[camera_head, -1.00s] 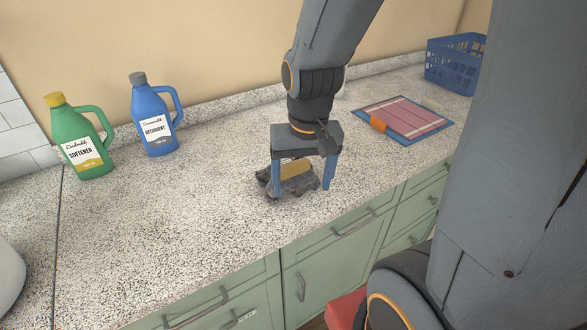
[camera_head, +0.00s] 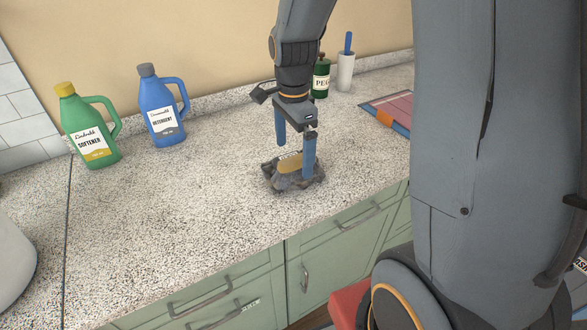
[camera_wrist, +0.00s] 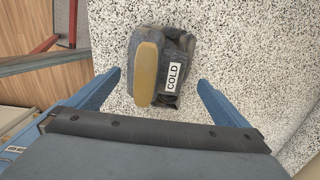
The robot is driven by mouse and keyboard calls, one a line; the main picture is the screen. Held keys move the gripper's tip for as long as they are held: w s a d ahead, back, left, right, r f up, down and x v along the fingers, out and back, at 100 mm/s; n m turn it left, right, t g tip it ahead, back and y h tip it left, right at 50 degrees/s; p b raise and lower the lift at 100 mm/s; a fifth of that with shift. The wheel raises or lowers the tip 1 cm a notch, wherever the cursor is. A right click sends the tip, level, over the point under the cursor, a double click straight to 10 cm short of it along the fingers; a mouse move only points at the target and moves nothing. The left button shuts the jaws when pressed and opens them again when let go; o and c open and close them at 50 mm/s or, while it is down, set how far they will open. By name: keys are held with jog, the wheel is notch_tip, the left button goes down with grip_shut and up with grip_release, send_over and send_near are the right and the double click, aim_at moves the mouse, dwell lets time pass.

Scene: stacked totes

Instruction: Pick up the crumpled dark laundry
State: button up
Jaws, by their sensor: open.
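The crumpled dark laundry (camera_head: 292,180) is a small grey heap on the speckled counter, near its front edge. A tan, rounded strip lies across its top. In the wrist view the laundry (camera_wrist: 172,90) carries a white label reading "COLD" and lies ahead of the fingertips, roughly between their lines. My gripper (camera_head: 296,160) is open, pointing down, with its blue fingers over and beside the heap. In the head view one finger covers part of the laundry. The wrist view also shows my gripper (camera_wrist: 158,82) with nothing between its fingers; contact with the heap cannot be told.
A green softener bottle (camera_head: 88,128) and a blue detergent bottle (camera_head: 162,108) stand at the back left. The counter left of the laundry is clear.

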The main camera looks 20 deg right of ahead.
aim_at(294, 166)
jog(key=shift+s+f+p, duration=0.2)
jog(key=shift+f+p, duration=0.65)
jog(key=shift+f, duration=1.65)
jog(key=shift+c, duration=0.4)
jog(key=c, duration=1.2)
jog(key=shift+r, duration=0.1)
